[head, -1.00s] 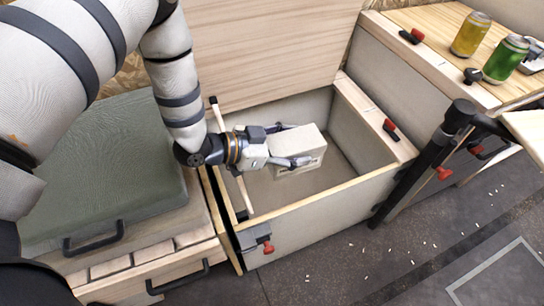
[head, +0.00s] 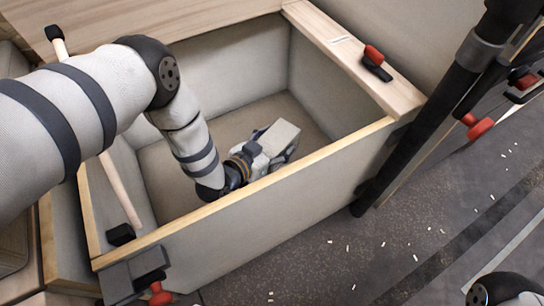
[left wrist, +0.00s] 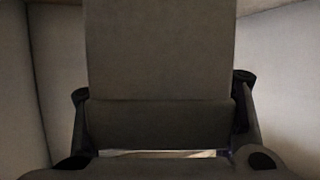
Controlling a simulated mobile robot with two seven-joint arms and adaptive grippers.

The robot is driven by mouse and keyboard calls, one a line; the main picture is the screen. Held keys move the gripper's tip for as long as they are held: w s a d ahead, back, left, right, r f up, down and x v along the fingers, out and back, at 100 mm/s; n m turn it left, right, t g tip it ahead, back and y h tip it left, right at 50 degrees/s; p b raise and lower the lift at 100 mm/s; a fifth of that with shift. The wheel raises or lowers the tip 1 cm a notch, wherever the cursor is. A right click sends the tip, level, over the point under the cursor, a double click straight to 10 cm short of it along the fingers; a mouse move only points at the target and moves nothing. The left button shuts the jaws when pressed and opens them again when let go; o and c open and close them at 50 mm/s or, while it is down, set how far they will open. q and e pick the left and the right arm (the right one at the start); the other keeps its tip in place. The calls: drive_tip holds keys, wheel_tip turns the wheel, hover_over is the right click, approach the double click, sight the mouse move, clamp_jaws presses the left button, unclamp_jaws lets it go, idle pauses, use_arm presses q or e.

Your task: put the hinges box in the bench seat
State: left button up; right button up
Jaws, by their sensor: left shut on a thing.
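The hinges box (head: 282,135) is a small pale box, inside the open bench seat (head: 330,150). I cannot tell whether the box touches the seat's floor. My right gripper is not in view.
The raised lid (head: 150,15) stands at the back left. A wooden prop rod (head: 122,190) lies along the left side. A red-handled clamp (head: 374,62) sits on the right ledge. A black post (head: 420,120) stands right of the seat. The compartment floor around the box looks clear.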

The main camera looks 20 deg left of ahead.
use_arm(q)
drive_tip(key=shift+f+b, duration=1.25)
drive_tip(key=shift+f, duration=1.55)
drive_tip(key=o, duration=1.6)
drive_tip(key=shift+c, duration=0.2)
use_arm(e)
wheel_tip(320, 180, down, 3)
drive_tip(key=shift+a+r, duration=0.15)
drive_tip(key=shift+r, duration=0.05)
use_arm(q)
drive_tip(key=shift+r, duration=0.2)
drive_tip(key=p+v, duration=0.6)
drive_tip(key=v, duration=0.6)
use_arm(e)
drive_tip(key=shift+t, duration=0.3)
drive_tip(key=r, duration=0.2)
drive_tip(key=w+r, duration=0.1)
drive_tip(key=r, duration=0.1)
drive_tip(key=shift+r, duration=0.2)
